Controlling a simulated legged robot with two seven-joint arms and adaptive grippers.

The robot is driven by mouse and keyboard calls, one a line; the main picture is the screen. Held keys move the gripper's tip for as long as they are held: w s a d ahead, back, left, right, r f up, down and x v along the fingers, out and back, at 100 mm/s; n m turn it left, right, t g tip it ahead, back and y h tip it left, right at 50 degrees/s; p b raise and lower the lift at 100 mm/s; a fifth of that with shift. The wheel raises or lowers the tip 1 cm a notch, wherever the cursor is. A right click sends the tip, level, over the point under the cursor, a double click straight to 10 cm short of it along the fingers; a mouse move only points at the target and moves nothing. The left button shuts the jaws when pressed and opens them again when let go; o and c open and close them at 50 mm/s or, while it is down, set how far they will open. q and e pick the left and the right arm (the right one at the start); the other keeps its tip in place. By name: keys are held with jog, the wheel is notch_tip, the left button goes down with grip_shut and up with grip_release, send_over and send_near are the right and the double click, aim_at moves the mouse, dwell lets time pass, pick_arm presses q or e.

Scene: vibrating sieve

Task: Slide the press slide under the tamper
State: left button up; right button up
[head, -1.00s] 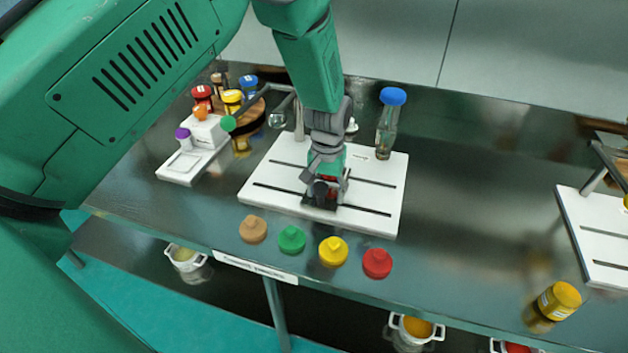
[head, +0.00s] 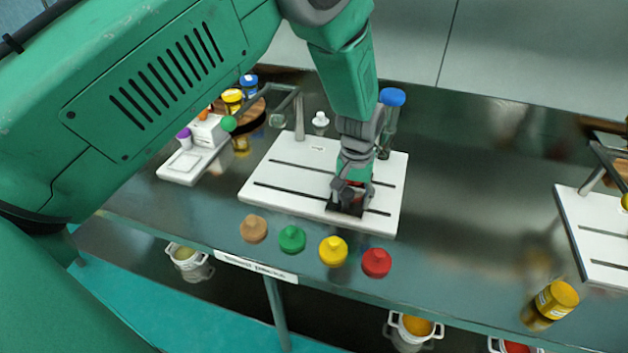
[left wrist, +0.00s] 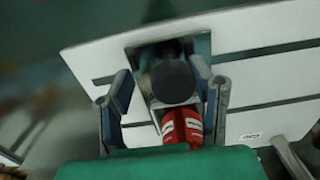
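The press slide (head: 346,208) is a dark block on the white slotted board (head: 272,202), toward its front right. My left gripper (head: 350,188) points down at it, with its fingers on either side of the slide's handle. In the left wrist view, the slide's round dark knob (left wrist: 173,82) sits between the fingers (left wrist: 172,100), and a red labelled jar (left wrist: 182,127) shows close beside it. The exact finger contact is partly hidden. The tamper appears to be on the post-and-arm fixture (head: 299,115) at the board's back left, apart from the slide. My right gripper is out of view.
Tan, green, yellow and red knobbed pieces (head: 333,250) line the table's front edge. A blue-capped bottle (head: 391,100) stands behind my gripper. A small white device (head: 190,160) is at left. A yellow jar (head: 552,303) and a second white board (head: 590,235) are at right.

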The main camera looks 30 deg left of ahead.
pick_arm(q)
jog(key=shift+w+d, duration=0.2)
jog(key=shift+d, duration=0.65)
jog(key=shift+w+d, duration=0.25)
jog(key=shift+d, duration=0.65)
jog(key=shift+w+d, duration=0.2)
jog(key=shift+d, duration=0.65)
jog(key=o, duration=1.2)
jog(key=shift+r, duration=0.15)
notch_tip(320, 180, up, 9)
jog(key=p, duration=0.7)
jog(key=shift+p, duration=0.3)
